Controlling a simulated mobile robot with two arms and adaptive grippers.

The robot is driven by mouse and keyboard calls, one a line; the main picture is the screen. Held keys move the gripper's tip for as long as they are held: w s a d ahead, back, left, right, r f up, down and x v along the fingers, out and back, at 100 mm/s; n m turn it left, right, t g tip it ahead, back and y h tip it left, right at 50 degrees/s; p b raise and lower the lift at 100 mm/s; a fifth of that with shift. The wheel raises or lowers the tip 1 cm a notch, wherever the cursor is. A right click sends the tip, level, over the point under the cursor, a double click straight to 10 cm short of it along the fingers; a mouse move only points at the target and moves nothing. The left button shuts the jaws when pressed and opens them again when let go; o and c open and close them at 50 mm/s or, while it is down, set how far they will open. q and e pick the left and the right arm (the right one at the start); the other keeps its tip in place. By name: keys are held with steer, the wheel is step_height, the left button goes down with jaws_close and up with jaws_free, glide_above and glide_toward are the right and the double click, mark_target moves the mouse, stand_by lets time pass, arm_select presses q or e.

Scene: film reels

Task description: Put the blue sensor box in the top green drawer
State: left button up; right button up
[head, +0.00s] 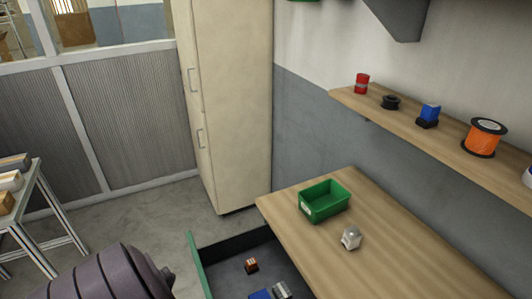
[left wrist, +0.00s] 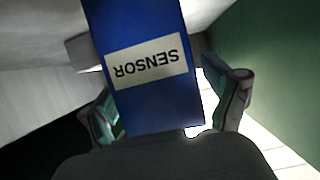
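The blue sensor box (left wrist: 148,95) fills the middle of the left wrist view, its white SENSOR label upside down. My left gripper (left wrist: 165,105) has one finger close along each side of it and appears shut on it. In the head view that gripper is out of frame; a blue piece (head: 260,294), likely this box, shows at the bottom edge, within the open drawer. The drawer has a green front (head: 198,268) and a dark grey inside. Whether the box touches the drawer floor cannot be told. My right gripper is not in view.
In the drawer are a copper-brown item (head: 251,265) and a grey-white item (head: 281,290). The wooden bench (head: 390,260) bears a green bin (head: 325,201) and a small grey-white item (head: 351,238). A shelf (head: 455,142) above holds several items, including a blue-and-black one (head: 429,114).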

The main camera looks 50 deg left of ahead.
arm_select(q)
steer(key=shift+d, duration=0.1)
steer(key=shift+s+d+r, duration=0.1)
steer(key=shift+d+r, duration=0.05)
steer(key=shift+d, duration=0.1)
steer(key=p+v, duration=0.2)
steer(key=v, duration=0.9)
